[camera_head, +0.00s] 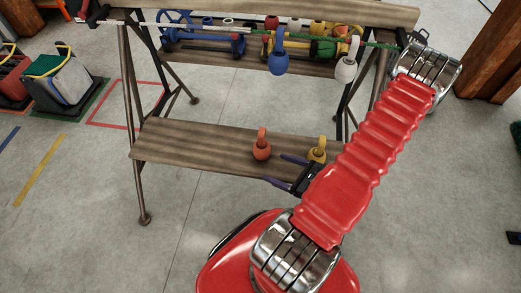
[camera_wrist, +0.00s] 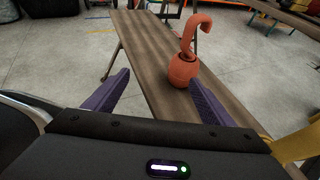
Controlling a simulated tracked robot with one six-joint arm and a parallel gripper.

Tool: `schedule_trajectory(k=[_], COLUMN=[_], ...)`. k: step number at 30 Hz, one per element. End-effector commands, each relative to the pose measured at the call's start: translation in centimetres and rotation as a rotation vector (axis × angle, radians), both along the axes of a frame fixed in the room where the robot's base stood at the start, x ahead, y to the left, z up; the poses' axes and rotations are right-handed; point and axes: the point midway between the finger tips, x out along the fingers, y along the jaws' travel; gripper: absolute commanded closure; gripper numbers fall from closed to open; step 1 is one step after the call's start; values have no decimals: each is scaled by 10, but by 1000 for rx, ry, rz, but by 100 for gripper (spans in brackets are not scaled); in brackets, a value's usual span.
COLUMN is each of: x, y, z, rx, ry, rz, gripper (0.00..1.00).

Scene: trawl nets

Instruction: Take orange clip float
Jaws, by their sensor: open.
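The orange clip float (camera_head: 261,150) stands upright on the lower wooden shelf (camera_head: 185,143) of the rack, with its hooked top up. In the wrist view the orange float (camera_wrist: 184,70) is ahead of my gripper, just right of the middle, nearly in line with the right finger. My gripper (camera_head: 283,170) is open and empty, to the right of and nearer than the float in the head view. Its two purple fingers (camera_wrist: 155,95) are wide apart in the wrist view, with bare shelf between them. The float appears apart from the fingers.
A yellow clip float (camera_head: 317,150) stands on the shelf right beside my gripper. Above, a blue float (camera_head: 278,62) and a white float (camera_head: 345,70) hang from a rope on the upper rack. The shelf left of the orange float is clear. Crates (camera_head: 62,85) stand at far left.

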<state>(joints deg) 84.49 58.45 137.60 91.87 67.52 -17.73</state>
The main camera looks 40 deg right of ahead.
Motion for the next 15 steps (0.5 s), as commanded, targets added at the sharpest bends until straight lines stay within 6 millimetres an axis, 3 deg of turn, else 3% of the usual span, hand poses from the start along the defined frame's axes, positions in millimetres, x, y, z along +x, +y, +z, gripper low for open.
schedule_trajectory(k=[6, 15], x=[1, 1], y=[-33, -36], z=[-8, -8], rx=[-49, -66], ry=[3, 0], rz=[-133, -140], gripper=[23, 23])
